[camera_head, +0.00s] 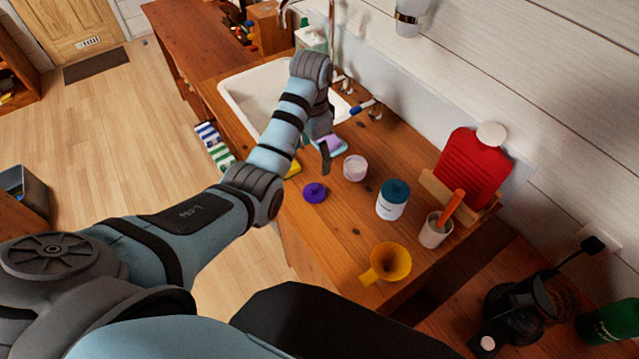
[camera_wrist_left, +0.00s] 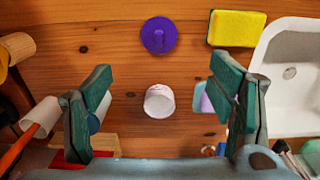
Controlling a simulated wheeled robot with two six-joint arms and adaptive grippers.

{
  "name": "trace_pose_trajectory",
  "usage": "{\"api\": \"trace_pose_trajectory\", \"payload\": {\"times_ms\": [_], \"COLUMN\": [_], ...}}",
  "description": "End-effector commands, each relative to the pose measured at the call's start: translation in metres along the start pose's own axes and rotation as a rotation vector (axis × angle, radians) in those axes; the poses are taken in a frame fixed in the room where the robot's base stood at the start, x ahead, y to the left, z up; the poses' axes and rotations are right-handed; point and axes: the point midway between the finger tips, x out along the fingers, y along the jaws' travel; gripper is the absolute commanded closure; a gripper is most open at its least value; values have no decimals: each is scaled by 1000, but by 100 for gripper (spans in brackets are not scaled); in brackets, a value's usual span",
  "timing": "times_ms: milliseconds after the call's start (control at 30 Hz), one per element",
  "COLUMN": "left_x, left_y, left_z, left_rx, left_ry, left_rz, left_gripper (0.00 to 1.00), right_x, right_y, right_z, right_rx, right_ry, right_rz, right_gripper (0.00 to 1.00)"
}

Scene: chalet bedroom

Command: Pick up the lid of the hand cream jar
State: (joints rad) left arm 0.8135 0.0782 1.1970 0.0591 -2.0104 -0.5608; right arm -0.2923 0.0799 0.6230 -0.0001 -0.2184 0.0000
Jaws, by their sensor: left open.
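A purple round lid (camera_head: 315,192) with a raised grip lies on the wooden counter (camera_head: 335,235), and shows near the top of the left wrist view (camera_wrist_left: 159,35). A small whitish-pink open jar (camera_head: 355,168) stands beside it, apart from it, and shows in the middle of the left wrist view (camera_wrist_left: 159,101). My left gripper (camera_head: 319,152) is open and empty, above the counter near the sink side of the jar. In the left wrist view its green fingers (camera_wrist_left: 161,88) are spread wide, with the jar showing between them and the lid beyond them. My right gripper is not in view.
A yellow sponge (camera_wrist_left: 236,28) and a pastel soap-like item (camera_head: 332,145) lie near the sink (camera_head: 248,95). Bare counter surrounds the lid.

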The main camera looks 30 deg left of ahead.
Motion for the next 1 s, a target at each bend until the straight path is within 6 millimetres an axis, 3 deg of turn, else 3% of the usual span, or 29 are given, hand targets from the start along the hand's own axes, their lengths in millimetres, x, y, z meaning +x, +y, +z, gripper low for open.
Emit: {"api": "trace_pose_trajectory", "payload": {"times_ms": [67, 267, 467, 600, 700, 867, 1000], "left_x": [28, 74, 103, 132, 142, 141, 141], "left_y": [1, 2, 1, -1, -1, -1, -1], "left_z": [0, -1, 0, 0, 0, 0, 0], "left_rx": [2, 4, 4, 3, 3, 3, 3], "left_ry": [-1, -3, -3, -3, -2, 0, 0], "left_rz": [1, 3, 2, 3, 1, 0, 0], "left_gripper": [24, 24, 24, 24, 24, 24, 42], "right_x": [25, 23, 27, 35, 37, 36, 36], "right_y": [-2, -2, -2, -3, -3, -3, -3], "right_z": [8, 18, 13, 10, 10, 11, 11], "right_rx": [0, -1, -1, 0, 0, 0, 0], "right_ry": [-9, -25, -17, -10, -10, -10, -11], "right_rz": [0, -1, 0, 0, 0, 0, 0], "right_gripper": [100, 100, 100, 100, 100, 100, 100]}}
